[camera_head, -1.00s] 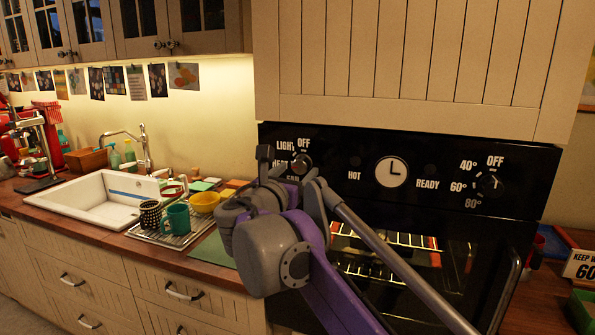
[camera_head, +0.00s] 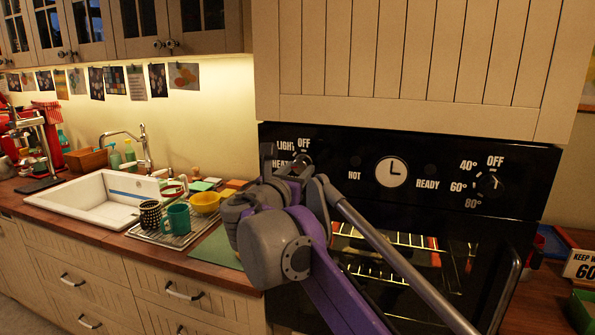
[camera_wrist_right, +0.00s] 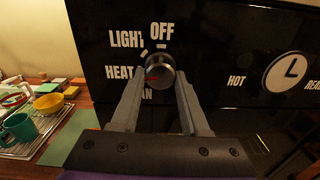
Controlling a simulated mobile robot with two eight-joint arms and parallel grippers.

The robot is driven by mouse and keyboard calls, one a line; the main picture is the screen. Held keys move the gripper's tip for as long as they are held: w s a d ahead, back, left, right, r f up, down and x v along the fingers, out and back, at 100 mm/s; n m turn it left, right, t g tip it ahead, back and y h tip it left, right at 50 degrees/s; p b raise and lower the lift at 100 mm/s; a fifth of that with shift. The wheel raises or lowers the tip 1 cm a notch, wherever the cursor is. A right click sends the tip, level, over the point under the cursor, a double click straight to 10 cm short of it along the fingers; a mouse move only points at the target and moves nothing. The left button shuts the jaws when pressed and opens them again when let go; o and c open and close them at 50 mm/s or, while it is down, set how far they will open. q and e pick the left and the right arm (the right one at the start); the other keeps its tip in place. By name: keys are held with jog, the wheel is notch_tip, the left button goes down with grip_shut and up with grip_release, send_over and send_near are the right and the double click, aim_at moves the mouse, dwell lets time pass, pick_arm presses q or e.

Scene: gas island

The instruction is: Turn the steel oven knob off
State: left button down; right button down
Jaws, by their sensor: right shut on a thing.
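The black oven (camera_head: 335,150) has a round knob (camera_head: 303,158) at the left of its panel, below the word OFF and beside LIGHT and HEAT. In the right wrist view the steel-rimmed knob (camera_wrist_right: 159,68) sits between the two grey fingers of my right gripper (camera_wrist_right: 158,76), which is shut on it. A red mark shows on the knob's lower left side, away from OFF. The label below HEAT is partly hidden by a finger. A second knob (camera_head: 489,183) is at the panel's right, marked with temperatures. My left gripper is not in view.
A round clock (camera_head: 391,171) is between the knobs. The oven window below glows. To the left are a white sink (camera_head: 100,201), a green mug (camera_head: 176,219) and a yellow bowl (camera_head: 205,201). A wooden hood front (camera_head: 400,60) overhangs the panel.

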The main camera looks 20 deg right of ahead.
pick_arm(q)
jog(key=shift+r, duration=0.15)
pick_arm(e)
jog(key=shift+r+m+p, duration=0.15)
jog(key=shift+m+p, duration=0.65)
jog(key=shift+p, duration=0.05)
jog(key=m+p, duration=0.6)
jog(key=m, duration=0.1)
jog(key=shift+w+a+r, duration=0.1)
jog(key=shift+r, duration=0.1)
jog(key=m+p, duration=0.5)
jog(key=m, duration=0.1)
jog(key=shift+w+r, duration=0.1)
jog(key=shift+r, duration=0.05)
jog(key=shift+m, duration=0.6)
jog(key=shift+m+p, duration=0.4)
jog(key=shift+m, duration=0.4)
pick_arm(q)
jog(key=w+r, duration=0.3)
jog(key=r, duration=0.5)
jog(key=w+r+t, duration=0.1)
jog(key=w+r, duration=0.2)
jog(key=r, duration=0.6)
pick_arm(e)
jog(key=shift+f+m, duration=0.2)
jog(key=shift+m, duration=1.1)
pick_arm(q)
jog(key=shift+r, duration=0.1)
